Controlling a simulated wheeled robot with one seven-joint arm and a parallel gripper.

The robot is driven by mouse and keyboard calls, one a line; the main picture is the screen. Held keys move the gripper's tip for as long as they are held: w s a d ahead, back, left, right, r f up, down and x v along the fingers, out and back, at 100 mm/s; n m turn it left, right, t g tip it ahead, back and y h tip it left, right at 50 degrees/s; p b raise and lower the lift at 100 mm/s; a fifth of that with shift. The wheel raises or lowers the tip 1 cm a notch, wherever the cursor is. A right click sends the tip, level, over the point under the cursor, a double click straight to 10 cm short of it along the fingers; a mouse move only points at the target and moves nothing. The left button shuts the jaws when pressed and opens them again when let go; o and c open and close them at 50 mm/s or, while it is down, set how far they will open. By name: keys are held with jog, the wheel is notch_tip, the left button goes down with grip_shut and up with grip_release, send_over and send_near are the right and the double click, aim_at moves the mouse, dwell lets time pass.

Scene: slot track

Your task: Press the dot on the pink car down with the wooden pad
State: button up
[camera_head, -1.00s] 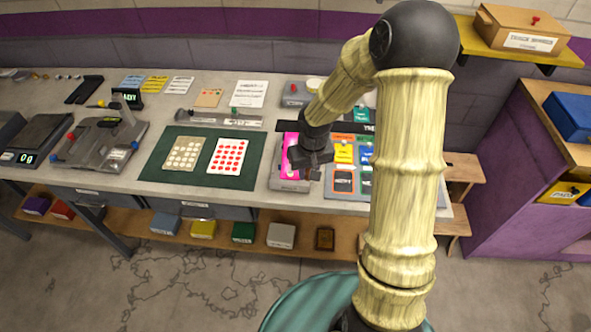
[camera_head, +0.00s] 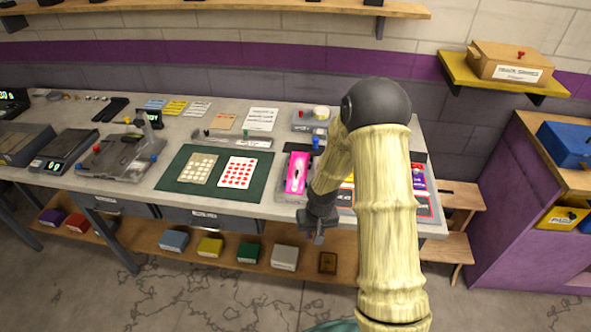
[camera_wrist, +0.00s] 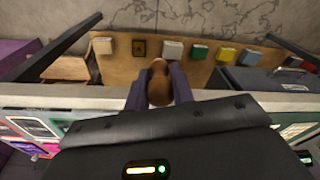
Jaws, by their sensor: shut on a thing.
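The pink car (camera_head: 296,173) lies on a grey holder on the bench, with small dark marks on its top. Which mark is the dot is too small to tell. My gripper (camera_head: 319,236) is low at the bench's front edge, in front of and to the right of the car, apart from it. In the wrist view my gripper (camera_wrist: 159,98) is shut on the brown wooden pad (camera_wrist: 159,86), its rounded end showing between the dark fingers. The pad is hard to make out in the head view, and the car is not seen in the wrist view.
A green mat (camera_head: 216,193) with a dotted sheet (camera_head: 239,172) lies left of the car. My forearm hides part of the coloured cards on the right. Several small boxes, such as a white one (camera_head: 285,257), stand on the lower shelf (camera_head: 305,268).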

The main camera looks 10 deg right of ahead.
notch_tip(320, 180, down, 7)
jog(key=s, duration=0.1)
jog(key=shift+d+r, duration=0.15)
jog(key=shift+d, duration=0.25)
